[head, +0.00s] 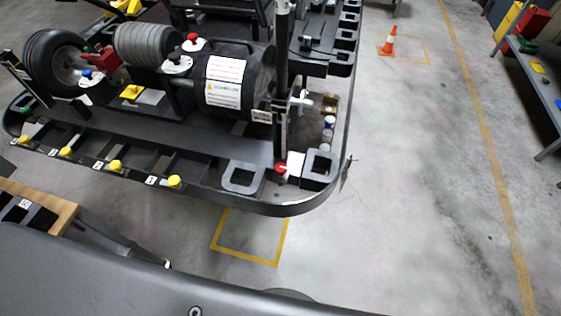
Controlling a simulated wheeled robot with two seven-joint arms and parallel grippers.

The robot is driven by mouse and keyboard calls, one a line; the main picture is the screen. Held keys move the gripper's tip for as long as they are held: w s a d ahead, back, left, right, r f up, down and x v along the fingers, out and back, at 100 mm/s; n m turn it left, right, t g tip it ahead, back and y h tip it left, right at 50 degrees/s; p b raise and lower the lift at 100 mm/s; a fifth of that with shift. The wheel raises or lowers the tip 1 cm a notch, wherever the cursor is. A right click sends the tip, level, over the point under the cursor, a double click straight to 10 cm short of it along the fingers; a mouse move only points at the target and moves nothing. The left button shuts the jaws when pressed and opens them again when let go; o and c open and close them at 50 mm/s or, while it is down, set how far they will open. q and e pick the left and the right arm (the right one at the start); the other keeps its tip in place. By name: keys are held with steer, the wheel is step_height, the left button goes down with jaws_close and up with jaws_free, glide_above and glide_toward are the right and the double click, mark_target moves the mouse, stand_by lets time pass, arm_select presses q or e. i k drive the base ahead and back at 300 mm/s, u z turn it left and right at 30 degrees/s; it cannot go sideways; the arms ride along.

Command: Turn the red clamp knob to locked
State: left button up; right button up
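A small red knob (281,168) sits on the front corner of the black kart stand, at the foot of a dark upright post (281,110), beside a white card (295,164). Another red knob (192,37) tops a white round base near the black cylinder (232,80). A red block-like part (103,57) lies between the black tyre and the grey ribbed roller. I cannot tell from this view which is the clamp knob or whether it is locked. Neither of my grippers shows.
Several yellow knobs (115,165) line the stand's front rail (215,196). A wooden-edged table (40,205) stands at the lower left. An orange cone (388,40) and a workbench (540,80) are at the upper right.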

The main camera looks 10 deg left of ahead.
mark_target(282, 168)
steer(key=u, duration=0.75)
steer(key=k, duration=0.9)
steer(key=z, duration=1.5)
